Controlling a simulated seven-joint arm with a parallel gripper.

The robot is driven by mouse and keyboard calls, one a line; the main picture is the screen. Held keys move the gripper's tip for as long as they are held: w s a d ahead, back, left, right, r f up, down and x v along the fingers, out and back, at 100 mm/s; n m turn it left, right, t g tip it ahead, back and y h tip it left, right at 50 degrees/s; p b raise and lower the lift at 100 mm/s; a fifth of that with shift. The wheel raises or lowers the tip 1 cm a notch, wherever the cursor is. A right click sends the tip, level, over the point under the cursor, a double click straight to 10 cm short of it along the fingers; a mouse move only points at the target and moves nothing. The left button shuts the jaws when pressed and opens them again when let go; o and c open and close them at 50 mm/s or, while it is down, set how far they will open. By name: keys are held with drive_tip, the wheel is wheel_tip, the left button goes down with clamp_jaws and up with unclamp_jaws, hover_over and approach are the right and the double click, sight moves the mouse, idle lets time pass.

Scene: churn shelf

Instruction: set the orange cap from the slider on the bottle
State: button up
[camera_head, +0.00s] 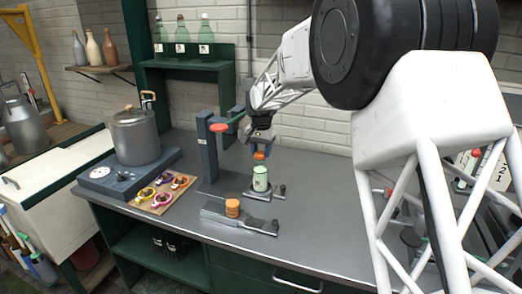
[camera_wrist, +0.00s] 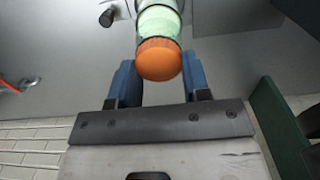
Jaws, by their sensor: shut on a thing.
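My gripper (camera_head: 262,143) points down over the bottle (camera_head: 261,179), which is pale green with a light label and stands upright on a dark fixture. The gripper is shut on the orange cap (camera_head: 259,155). In the head view the cap is just above the bottle's top, with a small gap. In the wrist view the cap (camera_wrist: 158,60) sits between the two blue fingertips (camera_wrist: 159,78), and the pale green bottle (camera_wrist: 159,22) shows behind it. The slider (camera_head: 250,223) lies in front of the bottle and bears another orange round piece (camera_head: 232,207).
A dark post (camera_head: 207,150) with a red-ended arm (camera_head: 220,127) stands left of the bottle. A steel pot (camera_head: 135,137) on a hotplate and a wooden board (camera_head: 162,195) with colourful clips are further left. Several green bottles stand on the back shelf (camera_head: 190,61).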

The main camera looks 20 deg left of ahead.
drive_tip(key=shift+f, duration=0.25)
idle(0.7)
idle(0.3)
drive_tip(key=o, duration=1)
drive_tip(key=shift+c, duration=0.5)
drive_tip(key=shift+c, duration=0.4)
drive_tip(key=shift+r, duration=0.15)
drive_tip(key=shift+r, duration=3.4)
